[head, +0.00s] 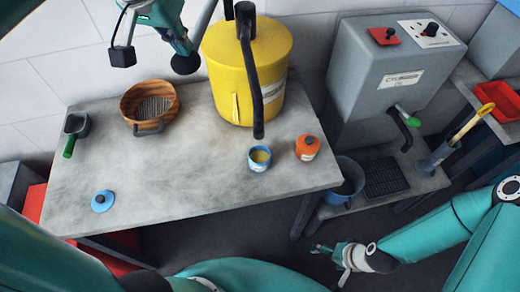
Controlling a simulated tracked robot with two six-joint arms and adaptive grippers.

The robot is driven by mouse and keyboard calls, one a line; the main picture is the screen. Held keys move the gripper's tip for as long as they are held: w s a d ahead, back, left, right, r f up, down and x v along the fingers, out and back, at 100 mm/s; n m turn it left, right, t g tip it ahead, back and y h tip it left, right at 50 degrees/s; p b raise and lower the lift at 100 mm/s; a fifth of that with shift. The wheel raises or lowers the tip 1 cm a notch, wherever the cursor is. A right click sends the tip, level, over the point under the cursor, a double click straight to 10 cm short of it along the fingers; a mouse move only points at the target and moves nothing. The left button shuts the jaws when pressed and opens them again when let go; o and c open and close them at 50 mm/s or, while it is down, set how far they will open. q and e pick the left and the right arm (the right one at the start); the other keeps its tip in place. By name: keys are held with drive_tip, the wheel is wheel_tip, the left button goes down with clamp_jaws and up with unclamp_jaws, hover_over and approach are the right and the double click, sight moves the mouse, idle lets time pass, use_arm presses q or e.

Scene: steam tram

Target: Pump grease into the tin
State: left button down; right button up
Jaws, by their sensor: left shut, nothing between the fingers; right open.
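A yellow grease drum (240,75) stands at the back of the grey table, with a black hose (250,70) hanging down its front. The hose end is just above the blue tin (259,167) in this view; I cannot tell the exact gap. The tin is open and shows yellow inside. A blue lid (103,201) lies at the table's front left. A grey lever with a black knob (186,64) slants down beside the drum. My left gripper (183,44) is shut and empty, close to the lever; contact is unclear. My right gripper (332,262) is open and empty, low in front of the table.
An orange tin (307,147) stands right of the blue tin. A wooden sieve (150,104) and a green-handled scoop (74,131) are on the left. A grey machine (385,90) with a green-tipped tap and a bucket (345,180) are at right. The table's front middle is clear.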

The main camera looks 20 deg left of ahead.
use_arm(q)
wheel_tip(320, 180, up, 10)
drive_tip(key=p, duration=0.9)
drive_tip(key=shift+r, duration=0.15)
idle(0.5)
drive_tip(key=shift+f+b, duration=5.25)
drive_tip(key=shift+f, duration=1.25)
wheel_tip(320, 180, up, 13)
drive_tip(key=p, duration=1.2)
drive_tip(key=shift+f, duration=0.2)
drive_tip(key=shift+r, duration=0.2)
